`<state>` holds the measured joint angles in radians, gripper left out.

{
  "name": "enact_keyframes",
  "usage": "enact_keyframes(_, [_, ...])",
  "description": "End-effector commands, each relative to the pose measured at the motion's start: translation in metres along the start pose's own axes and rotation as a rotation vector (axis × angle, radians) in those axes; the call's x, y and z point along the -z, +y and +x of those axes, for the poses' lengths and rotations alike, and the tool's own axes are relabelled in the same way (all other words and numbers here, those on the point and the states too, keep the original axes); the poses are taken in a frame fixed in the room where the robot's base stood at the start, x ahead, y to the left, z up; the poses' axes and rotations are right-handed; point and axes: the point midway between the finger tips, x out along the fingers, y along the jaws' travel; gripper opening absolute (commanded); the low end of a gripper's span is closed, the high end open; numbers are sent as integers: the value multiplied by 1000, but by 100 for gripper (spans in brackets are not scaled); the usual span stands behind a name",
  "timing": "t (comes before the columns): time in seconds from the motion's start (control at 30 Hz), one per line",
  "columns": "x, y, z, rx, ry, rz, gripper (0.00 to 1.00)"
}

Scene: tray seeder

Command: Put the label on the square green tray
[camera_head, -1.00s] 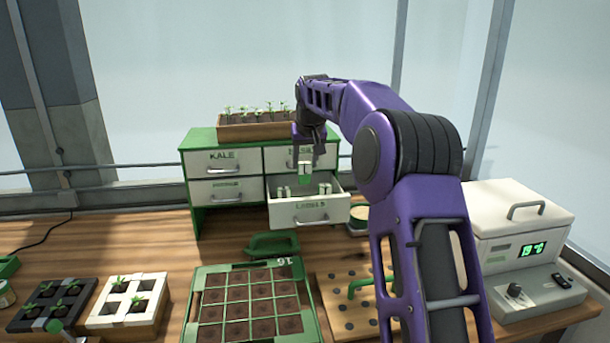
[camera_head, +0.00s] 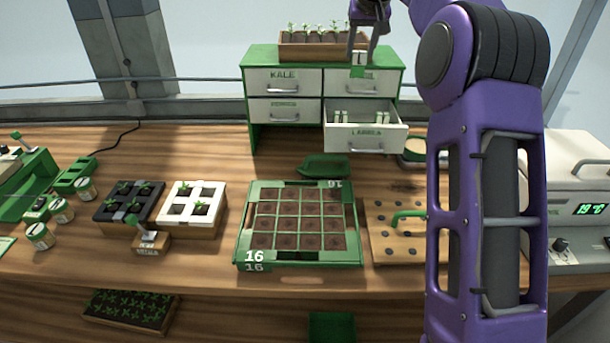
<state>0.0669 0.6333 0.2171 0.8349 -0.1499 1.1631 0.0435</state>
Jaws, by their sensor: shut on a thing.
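My gripper (camera_head: 362,50) is up in front of the upper right drawer of the green cabinet, pointing down. It is shut on a small label (camera_head: 358,64), white with a green lower part. The square green tray (camera_head: 243,232) lies on the bench below and to the left, well apart from the gripper. It has a grid of soil-filled cells and the number 16 on its rim. The drawer marked LABELS (camera_head: 366,139) stands open under my gripper, with several white labels in it.
A green scoop (camera_head: 323,167) lies behind the tray, and a wooden board with holes and a green handle (camera_head: 383,240) stands at its right. Black (camera_head: 117,214) and white (camera_head: 178,209) seedling trays stand at its left. A seedling box (camera_head: 295,45) tops the cabinet.

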Motion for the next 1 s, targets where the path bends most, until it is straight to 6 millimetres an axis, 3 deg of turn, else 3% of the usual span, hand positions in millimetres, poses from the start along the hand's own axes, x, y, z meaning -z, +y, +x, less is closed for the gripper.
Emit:
enact_keyframes(0.2, [-35,-44,5,46,0,-77,0])
enact_keyframes(0.5, [-98,-94,11,100,0,-165,0])
enact_keyframes(0.8, [-177,-129,17,141,0,-236,0])
enact_keyframes(1.0, [-229,-142,20,158,0,-271,0])
